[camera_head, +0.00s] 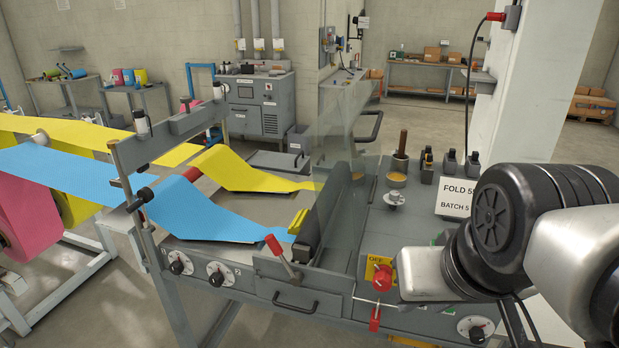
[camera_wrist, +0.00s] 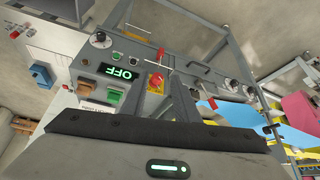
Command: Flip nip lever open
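The nip lever (camera_head: 279,252) has a red grip on a thin metal rod, standing tilted up and left from the machine's front, beside the clear guard. Its red grip appears small in the wrist view (camera_wrist: 212,103), partly behind grey parts. My gripper (camera_wrist: 178,85) points toward the machine's front panel in the wrist view, apart from the lever. In the head view my arm covers the right side, and my fingers cannot be made out.
A drawer handle (camera_head: 295,302) is below the lever. The clear guard (camera_head: 340,180) stands behind it. Blue web (camera_head: 195,208) lies to the left.

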